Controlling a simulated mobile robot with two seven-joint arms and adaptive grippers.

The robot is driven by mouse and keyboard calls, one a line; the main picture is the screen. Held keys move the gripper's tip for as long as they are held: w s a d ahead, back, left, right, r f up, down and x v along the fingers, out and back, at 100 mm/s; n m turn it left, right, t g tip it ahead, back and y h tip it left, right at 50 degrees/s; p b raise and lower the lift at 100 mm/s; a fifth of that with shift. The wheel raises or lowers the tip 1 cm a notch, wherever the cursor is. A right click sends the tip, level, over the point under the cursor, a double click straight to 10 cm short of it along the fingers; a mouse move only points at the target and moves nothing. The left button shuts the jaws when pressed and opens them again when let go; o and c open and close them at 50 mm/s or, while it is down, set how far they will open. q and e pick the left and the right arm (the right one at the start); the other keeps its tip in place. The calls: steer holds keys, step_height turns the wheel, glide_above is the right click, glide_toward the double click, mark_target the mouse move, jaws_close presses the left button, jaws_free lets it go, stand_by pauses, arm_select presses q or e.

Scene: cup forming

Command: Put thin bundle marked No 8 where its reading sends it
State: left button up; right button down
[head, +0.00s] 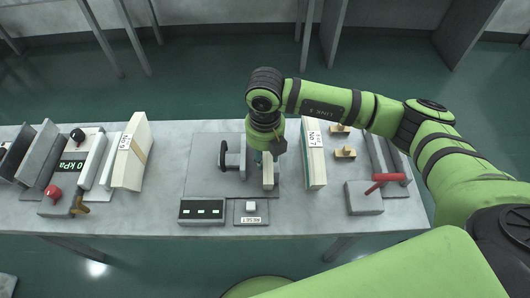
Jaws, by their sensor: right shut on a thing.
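My right gripper (267,153) points down over a grey measuring plate (205,180) in the middle of the table. It is shut on a small pale upright block (268,175), which is partly hidden by the fingers. I cannot tell whether this block is part of the device. A dark upright jaw (233,158) stands left of it. A cream bundle (132,158) with a small label stands at the left; its number is too small to read surely. A cream bundle marked No 7 (314,160) stands right of the gripper. The display (202,211) shows dashes. My left gripper is out of view.
A RESET button (251,208) is at the plate's front. At the left are a 0 kPa panel (72,163), a red knob (52,193) and grey upright plates (40,155). At the right are brass-coloured pieces (345,153) and a grey block (363,202) with a red handle (384,179).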

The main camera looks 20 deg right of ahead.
steer(key=shift+r+p, duration=0.35)
steer(key=shift+r, duration=0.5)
stand_by(0.3)
steer(key=shift+r, duration=0.15)
step_height(320, 180, up, 11)
steer(key=p, duration=0.6)
steer(key=shift+f+p, duration=0.2)
steer(key=shift+p, duration=0.15)
stand_by(0.6)
stand_by(0.4)
